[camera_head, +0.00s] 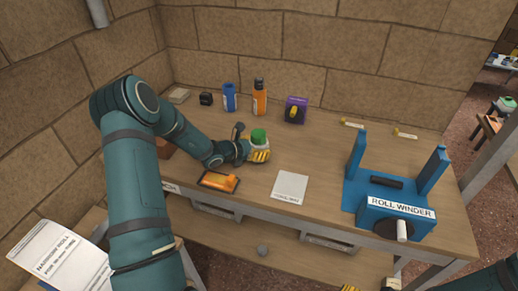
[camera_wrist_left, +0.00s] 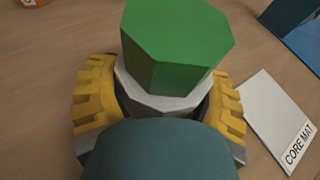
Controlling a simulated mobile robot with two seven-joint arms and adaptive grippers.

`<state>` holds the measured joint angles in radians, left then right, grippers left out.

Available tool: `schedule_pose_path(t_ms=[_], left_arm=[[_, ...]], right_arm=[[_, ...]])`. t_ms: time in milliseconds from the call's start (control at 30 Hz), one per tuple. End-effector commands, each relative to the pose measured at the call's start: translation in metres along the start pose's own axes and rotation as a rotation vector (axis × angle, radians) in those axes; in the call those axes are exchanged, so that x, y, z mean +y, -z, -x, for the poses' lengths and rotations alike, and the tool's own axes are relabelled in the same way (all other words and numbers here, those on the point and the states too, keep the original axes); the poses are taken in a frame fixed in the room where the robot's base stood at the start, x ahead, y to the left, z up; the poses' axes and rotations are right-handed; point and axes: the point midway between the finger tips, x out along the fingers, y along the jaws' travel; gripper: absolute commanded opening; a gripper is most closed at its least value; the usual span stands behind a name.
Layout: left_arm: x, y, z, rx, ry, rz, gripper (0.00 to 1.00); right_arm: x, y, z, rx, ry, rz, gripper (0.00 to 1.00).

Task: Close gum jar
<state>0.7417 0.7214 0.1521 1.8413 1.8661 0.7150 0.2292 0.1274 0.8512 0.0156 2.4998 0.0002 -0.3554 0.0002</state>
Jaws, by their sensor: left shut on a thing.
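The gum jar is a white jar (camera_wrist_left: 165,101) with a green faceted lid (camera_wrist_left: 176,45) on top. In the head view its green lid (camera_head: 258,136) shows at the middle of the bench. My left gripper (camera_head: 259,156) is shut on the jar, with its yellow ribbed fingers on either side of the white body in the left wrist view. The jar is upright; whether the lid is fully seated I cannot tell. A yellow fingertip of my right gripper (camera_head: 349,288) seems to show at the bottom edge, mostly cut off.
A white core mat (camera_head: 291,186) lies right of the jar, and a dark tray with orange contents (camera_head: 218,181) lies left. The blue roll winder (camera_head: 395,208) stands at the right. A blue can (camera_head: 229,98), orange bottle (camera_head: 259,98) and purple box (camera_head: 296,110) stand behind.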

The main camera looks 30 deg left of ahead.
Motion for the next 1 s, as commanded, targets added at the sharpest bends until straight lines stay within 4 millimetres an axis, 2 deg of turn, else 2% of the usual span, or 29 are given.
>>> schedule_pose_path(t_ms=[367,400,467,867,1000], left_arm=[[0.000,0.003,-0.002,-0.002,-0.001,-0.002,0.00],[0.000,0.003,-0.001,-0.001,-0.001,-0.001,0.78],[0.000,0.003,-0.001,-0.001,-0.001,-0.001,0.99],[0.000,-0.003,0.001,-0.001,-0.001,-0.002,1.00],[0.002,-0.001,0.024,0.000,-0.004,-0.001,1.00]], right_arm=[[0.001,0.000,-0.003,0.002,0.000,0.000,1.00],[0.001,0.000,-0.003,0.002,0.000,0.000,1.00],[0.001,0.000,-0.003,0.002,0.000,0.000,1.00],[-0.001,0.000,0.002,0.000,0.000,0.000,1.00],[-0.002,0.000,0.005,-0.001,0.000,0.000,1.00]])
